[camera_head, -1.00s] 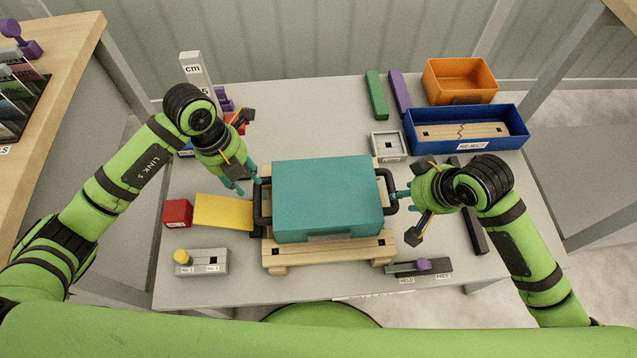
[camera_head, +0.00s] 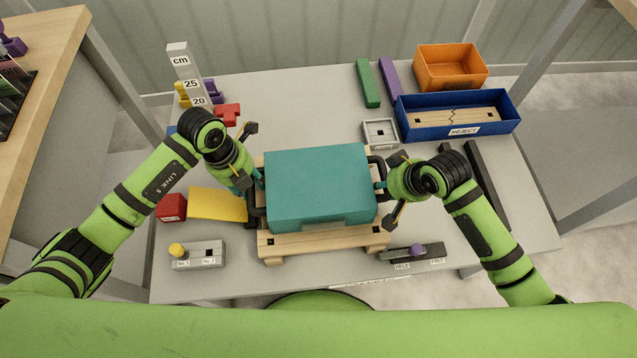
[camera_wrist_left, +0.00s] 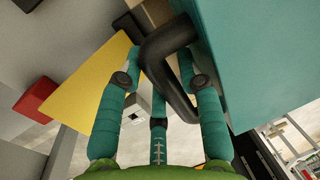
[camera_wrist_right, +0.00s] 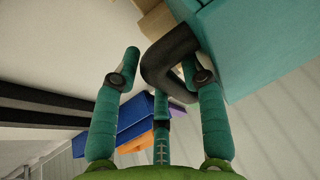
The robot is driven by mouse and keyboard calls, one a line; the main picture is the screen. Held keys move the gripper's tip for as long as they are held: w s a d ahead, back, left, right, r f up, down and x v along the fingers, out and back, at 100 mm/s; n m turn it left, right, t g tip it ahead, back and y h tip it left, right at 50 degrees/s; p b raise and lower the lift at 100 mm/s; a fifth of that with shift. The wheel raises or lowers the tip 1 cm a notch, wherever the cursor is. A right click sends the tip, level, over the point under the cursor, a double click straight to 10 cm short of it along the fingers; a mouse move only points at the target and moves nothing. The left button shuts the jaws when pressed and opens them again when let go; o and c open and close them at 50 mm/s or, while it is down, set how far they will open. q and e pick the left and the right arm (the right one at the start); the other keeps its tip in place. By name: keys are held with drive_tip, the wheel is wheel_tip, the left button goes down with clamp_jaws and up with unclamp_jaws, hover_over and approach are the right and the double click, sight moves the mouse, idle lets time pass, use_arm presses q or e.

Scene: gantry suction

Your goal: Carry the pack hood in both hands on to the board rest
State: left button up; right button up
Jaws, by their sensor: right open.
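The pack hood (camera_head: 320,185) is a teal box with a black handle on each side. It sits on a light wooden slatted base (camera_head: 320,243); I cannot tell whether this base is the board rest. My left gripper (camera_head: 254,184) is at the hood's left handle. My right gripper (camera_head: 384,186) is at the right handle. In the right wrist view its fingers (camera_wrist_right: 162,60) are open, with the black handle (camera_wrist_right: 165,60) between them, nearer the right finger.
A yellow plate (camera_head: 217,205) and red block (camera_head: 171,207) lie left of the hood. Grey fixtures (camera_head: 198,258) (camera_head: 412,257) stand in front. A blue reject tray (camera_head: 480,132), orange bin (camera_head: 450,68) and dark bars (camera_head: 485,170) are at the right. Free table lies behind the hood.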

use_arm(q)
drive_tip(key=shift+c, duration=0.4)
use_arm(e)
drive_tip(key=shift+c, duration=0.4)
use_arm(q)
clamp_jaws()
use_arm(e)
clamp_jaws()
use_arm(q)
drive_tip(key=shift+r, duration=0.15)
use_arm(e)
drive_tip(key=shift+r, duration=0.15)
